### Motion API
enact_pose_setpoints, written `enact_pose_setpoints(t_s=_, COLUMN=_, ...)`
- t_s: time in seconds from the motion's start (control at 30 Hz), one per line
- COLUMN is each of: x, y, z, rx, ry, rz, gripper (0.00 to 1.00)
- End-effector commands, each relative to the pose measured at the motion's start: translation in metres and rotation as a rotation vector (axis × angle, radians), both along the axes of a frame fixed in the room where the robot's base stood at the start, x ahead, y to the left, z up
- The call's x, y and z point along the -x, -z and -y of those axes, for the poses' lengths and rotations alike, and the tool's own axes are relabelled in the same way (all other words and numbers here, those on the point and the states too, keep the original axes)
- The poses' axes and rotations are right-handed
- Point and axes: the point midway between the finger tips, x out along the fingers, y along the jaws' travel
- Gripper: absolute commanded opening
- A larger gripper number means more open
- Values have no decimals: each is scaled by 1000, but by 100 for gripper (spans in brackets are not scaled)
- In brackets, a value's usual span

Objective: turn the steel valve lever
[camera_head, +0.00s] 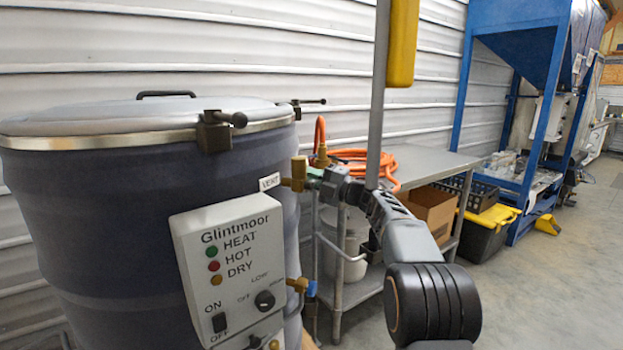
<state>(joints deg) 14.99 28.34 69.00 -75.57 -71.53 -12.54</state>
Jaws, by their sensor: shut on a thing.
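A brass vent valve (299,173) sticks out from the right side of the large dark drum (110,220), beside a small label that reads VENT. My gripper (322,181) is right at this valve, reaching in from the right. It is shut on the steel valve lever, which is mostly hidden by the jaws. A small green patch shows between the valve and the jaws. I cannot tell the lever's exact angle.
A white control box (232,265) is on the drum's front. A lower brass valve (297,285) has a blue part. A grey upright pole (378,95) stands behind my arm. A steel table (430,163) holds a coiled orange hose (365,157). Open floor lies at right.

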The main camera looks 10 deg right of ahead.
Motion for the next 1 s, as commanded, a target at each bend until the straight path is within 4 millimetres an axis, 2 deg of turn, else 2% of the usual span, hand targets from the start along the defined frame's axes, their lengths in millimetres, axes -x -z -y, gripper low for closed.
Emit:
enact_pose_setpoints(t_s=0.03, x=0, y=-2, z=0, rx=3, ry=1, rz=5, gripper=0)
enact_pose_setpoints(t_s=0.07, x=0, y=-2, z=0, rx=2, ry=1, rz=7, gripper=16)
enact_pose_setpoints(t_s=0.3, x=0, y=-1, z=0, rx=1, ry=1, rz=4, gripper=39)
enact_pose_setpoints(t_s=0.67, x=4, y=1, z=6, rx=0, ry=0, rz=2, gripper=40)
enact_pose_setpoints(t_s=1.0, x=40, y=13, z=58, rx=0, ry=5, rz=1, gripper=40)
